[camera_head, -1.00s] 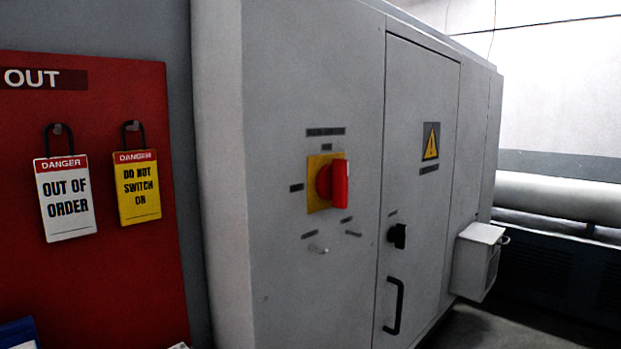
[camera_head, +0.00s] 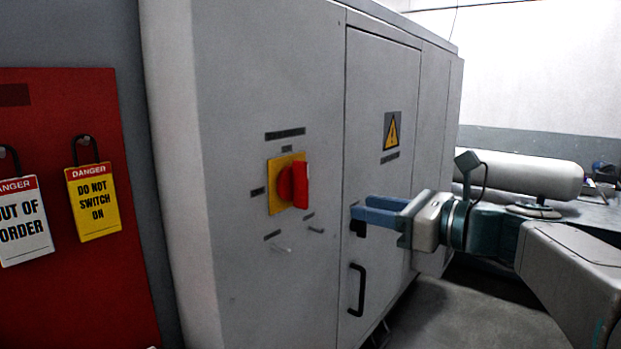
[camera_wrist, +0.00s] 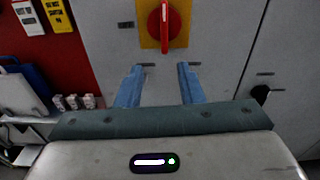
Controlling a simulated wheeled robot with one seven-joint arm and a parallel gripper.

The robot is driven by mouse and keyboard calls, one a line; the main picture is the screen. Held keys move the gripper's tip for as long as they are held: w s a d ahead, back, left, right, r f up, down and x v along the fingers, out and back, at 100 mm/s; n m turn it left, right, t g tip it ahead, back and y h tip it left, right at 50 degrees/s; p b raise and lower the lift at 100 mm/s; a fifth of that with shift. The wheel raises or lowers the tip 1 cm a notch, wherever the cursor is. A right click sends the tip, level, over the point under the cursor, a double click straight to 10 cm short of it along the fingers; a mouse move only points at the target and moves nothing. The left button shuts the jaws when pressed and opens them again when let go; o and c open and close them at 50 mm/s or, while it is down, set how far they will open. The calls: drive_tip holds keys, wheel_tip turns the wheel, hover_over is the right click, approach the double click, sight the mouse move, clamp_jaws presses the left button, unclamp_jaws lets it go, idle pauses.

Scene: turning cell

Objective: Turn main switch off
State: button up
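The main switch is a red rotary handle (camera_head: 300,185) on a yellow plate (camera_head: 276,207), on the front of the grey cabinet (camera_head: 240,90). The handle's grip bar stands upright. My gripper (camera_head: 355,214) is to the right of the switch and a little lower, in front of the cabinet door. Its blue fingers point left and hold nothing. In the wrist view the red handle (camera_wrist: 164,24) is at the top, beyond the fingertips (camera_wrist: 160,68), which are apart with a clear gap. The fingers do not touch the switch.
A red lockout board (camera_head: 80,280) with danger tags (camera_head: 93,202) hangs at left. The cabinet door has a black handle (camera_head: 356,290) and a warning sign (camera_head: 392,131). Floor at right is open.

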sight(308, 182)
drive_tip(key=shift+m+t, duration=0.3)
drive_tip(key=shift+m, duration=0.1)
drive_tip(key=p+x, duration=0.1)
drive_tip(key=x, duration=0.3)
drive_tip(key=r+p+x, duration=0.1)
drive_tip(key=x, duration=0.4)
drive_tip(key=r+p+x, duration=0.1)
drive_tip(key=x, duration=0.3)
drive_tip(key=shift+w+a, duration=0.1)
drive_tip(key=shift+w, duration=0.3)
clamp_jaws()
